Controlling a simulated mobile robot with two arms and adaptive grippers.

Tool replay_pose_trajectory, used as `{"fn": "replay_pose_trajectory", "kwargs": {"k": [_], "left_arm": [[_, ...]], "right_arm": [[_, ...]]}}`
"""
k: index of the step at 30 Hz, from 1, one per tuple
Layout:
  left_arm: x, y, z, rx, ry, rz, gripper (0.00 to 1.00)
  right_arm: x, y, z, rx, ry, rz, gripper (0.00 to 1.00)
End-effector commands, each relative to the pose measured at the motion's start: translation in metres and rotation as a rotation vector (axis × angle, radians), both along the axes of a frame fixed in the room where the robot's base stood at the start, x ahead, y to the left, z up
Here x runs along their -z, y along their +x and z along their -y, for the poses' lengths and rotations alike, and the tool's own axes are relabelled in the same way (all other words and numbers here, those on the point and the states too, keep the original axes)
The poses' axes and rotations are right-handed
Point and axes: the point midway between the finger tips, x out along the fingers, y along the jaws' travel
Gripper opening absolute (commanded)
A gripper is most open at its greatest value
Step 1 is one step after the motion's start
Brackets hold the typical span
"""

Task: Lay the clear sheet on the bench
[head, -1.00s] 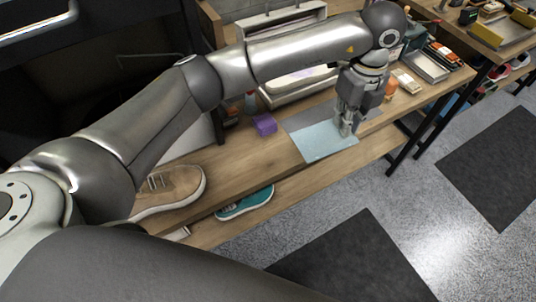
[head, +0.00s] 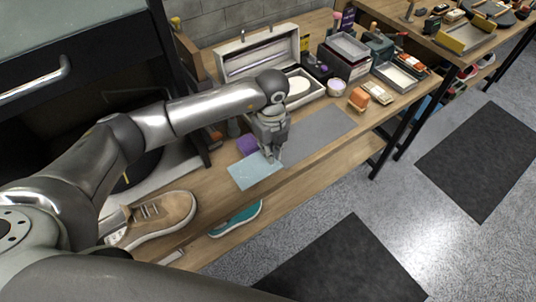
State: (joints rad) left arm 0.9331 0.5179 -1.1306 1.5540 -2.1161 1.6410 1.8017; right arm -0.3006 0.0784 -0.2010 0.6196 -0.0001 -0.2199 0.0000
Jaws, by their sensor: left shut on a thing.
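The clear sheet (head: 250,174) is pale blue and see-through. It lies flat on or just above the wooden bench (head: 215,187), left of the grey mat (head: 322,130); I cannot tell whether it touches the bench. My left gripper (head: 272,158) points down at the sheet's right edge and is shut on it. The fingertips partly hide that edge. My right gripper is not in view.
A purple block (head: 247,145) sits just behind the sheet. A tan sneaker (head: 160,218) stands at the bench's left, and a teal shoe (head: 237,218) is on the shelf below. An open case (head: 262,58) and an orange item (head: 358,98) stand further right.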

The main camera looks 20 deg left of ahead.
Motion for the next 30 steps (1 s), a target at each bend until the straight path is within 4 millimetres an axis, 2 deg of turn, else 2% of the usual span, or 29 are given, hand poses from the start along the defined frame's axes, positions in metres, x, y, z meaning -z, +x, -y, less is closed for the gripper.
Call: {"fn": "replay_pose_trajectory", "kwargs": {"k": [2, 5, 9, 20, 21, 25, 30], "left_arm": [[0.007, -0.001, -0.009, -0.003, 0.004, -0.003, 0.00], [0.021, -0.002, -0.007, -0.001, 0.003, -0.005, 0.00], [0.036, -0.001, -0.008, 0.000, 0.003, -0.002, 0.00], [0.042, -0.001, -0.007, 0.000, 0.002, -0.001, 0.00], [0.042, -0.001, -0.007, 0.000, 0.001, 0.000, 0.13], [0.041, -0.001, -0.007, 0.000, 0.001, 0.000, 0.29], [0.041, -0.001, -0.007, 0.000, 0.001, 0.000, 0.32]], "right_arm": [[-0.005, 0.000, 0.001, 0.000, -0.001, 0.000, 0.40], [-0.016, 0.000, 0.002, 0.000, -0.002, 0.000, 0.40], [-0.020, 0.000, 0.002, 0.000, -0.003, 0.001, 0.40], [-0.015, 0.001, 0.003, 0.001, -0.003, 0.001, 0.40], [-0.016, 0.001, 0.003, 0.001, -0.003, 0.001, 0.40], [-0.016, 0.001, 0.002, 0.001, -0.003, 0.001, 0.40], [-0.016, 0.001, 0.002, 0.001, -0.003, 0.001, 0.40]]}}
